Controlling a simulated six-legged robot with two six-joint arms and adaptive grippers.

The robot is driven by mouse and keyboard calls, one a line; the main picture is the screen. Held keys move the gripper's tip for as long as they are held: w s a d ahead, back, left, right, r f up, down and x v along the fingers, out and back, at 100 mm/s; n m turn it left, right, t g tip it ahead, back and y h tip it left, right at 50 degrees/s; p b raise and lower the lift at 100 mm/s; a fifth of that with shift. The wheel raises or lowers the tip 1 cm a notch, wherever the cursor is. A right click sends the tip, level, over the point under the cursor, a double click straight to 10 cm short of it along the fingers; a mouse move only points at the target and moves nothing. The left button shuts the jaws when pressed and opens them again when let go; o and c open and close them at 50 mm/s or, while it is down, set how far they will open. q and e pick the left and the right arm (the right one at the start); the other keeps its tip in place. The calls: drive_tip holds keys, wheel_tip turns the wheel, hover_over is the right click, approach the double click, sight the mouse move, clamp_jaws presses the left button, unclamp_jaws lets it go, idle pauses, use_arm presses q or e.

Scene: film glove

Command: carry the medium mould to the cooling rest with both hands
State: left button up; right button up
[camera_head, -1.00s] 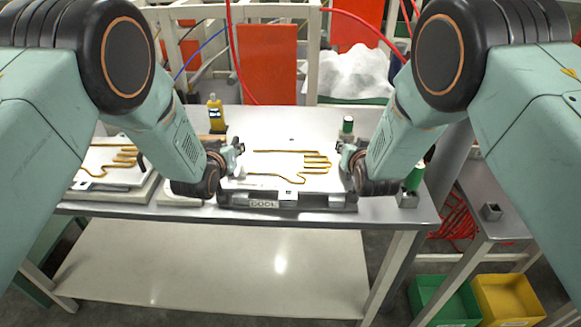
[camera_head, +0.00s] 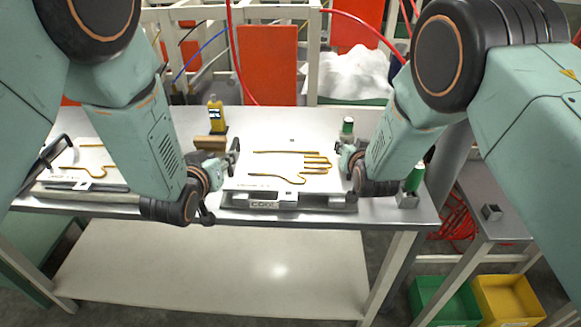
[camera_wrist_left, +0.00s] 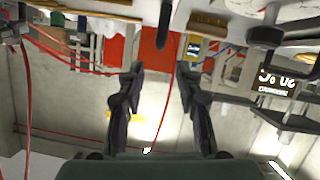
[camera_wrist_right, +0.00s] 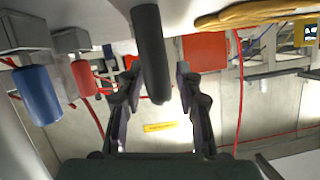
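The medium mould (camera_head: 270,182), a pale plate with a gold hand outline, lies flat on the cooling rest (camera_head: 335,207), whose front label reads COOL. My left gripper (camera_head: 234,156) is beside the mould's left edge. In the left wrist view its fingers (camera_wrist_left: 160,70) are open and empty, with a dark bar-like handle (camera_wrist_left: 165,22) just beyond the tips. My right gripper (camera_head: 349,158) is at the mould's right edge. In the right wrist view its fingers (camera_wrist_right: 156,72) stand apart around a dark handle (camera_wrist_right: 153,50), with a gap showing on one side.
Another mould (camera_head: 98,180) with a gold outline lies at the left of the table.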

drive_tip(key=shift+s, duration=0.2)
use_arm(q)
drive_tip(key=v, duration=0.3)
use_arm(e)
drive_tip(key=v, duration=1.1)
drive_tip(key=shift+s+r, duration=0.2)
drive_tip(key=shift+s, duration=0.05)
